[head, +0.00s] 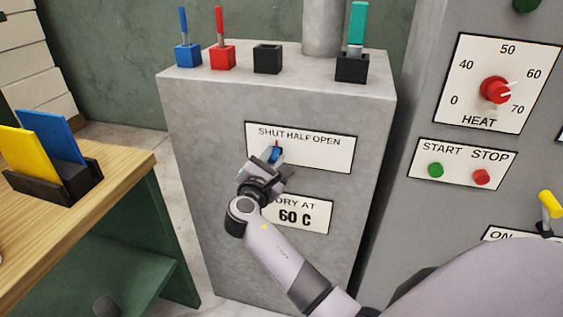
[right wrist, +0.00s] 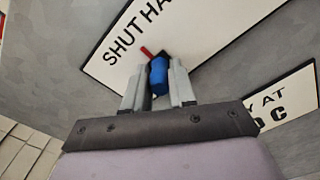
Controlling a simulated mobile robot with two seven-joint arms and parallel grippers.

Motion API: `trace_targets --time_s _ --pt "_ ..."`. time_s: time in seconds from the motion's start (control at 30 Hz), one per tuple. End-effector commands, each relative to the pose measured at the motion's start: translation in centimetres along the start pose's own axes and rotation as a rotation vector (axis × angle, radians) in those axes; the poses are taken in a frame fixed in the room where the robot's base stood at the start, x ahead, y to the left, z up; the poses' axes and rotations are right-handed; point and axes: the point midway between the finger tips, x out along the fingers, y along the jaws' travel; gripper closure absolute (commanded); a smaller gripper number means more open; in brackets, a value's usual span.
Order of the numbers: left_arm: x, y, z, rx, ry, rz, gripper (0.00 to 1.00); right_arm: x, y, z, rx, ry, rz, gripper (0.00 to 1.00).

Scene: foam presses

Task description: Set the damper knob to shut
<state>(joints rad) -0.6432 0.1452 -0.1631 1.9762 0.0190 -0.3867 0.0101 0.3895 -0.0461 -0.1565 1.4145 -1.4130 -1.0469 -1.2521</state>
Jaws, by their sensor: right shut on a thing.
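The damper knob (head: 275,153) is blue with a red pointer, on the white "SHUT HALF OPEN" label (head: 335,158) on the front of the grey cabinet. My right gripper (head: 273,157) is shut on the knob. In the right wrist view the blue knob (right wrist: 159,78) sits between the two grey fingers (right wrist: 157,92). Its red pointer (right wrist: 147,52) points toward the label's lettering, near the word SHUT; the exact mark it meets is hard to tell. The gripper covers part of the knob in the head view. My left gripper is not in view.
A "60 C" sign (head: 300,216) is just below, partly behind my right arm. Several switches and sockets stand on the cabinet top (head: 320,88). A heat dial (head: 495,90) and start and stop buttons are on the right cabinet. A wooden table (head: 120,165) stands left.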

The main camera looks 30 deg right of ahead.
Motion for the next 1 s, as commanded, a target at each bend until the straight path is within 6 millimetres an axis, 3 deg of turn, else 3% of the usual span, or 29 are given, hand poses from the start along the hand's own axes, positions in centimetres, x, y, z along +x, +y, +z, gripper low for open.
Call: trace_targets --time_s 0.2,0.47,0.5,0.57,0.87,1.0 --pt "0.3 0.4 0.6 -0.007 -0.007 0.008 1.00 0.1 1.2 -0.9 -0.003 -0.002 0.001 1.00" --pt "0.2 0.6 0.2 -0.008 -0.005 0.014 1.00 0.0 1.4 -0.9 -0.002 -0.001 0.004 1.00" --pt "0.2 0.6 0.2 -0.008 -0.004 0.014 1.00 0.0 1.5 -0.9 -0.002 -0.001 0.005 0.68" --pt "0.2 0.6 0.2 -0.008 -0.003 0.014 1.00 0.0 1.5 -0.8 -0.001 -0.001 0.005 0.49" --pt "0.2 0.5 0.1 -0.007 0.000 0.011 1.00 -0.1 1.4 -0.9 -0.002 -0.001 0.002 0.49" --pt "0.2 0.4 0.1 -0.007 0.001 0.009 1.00 -1.4 1.3 -1.0 -0.002 0.002 0.002 0.49"
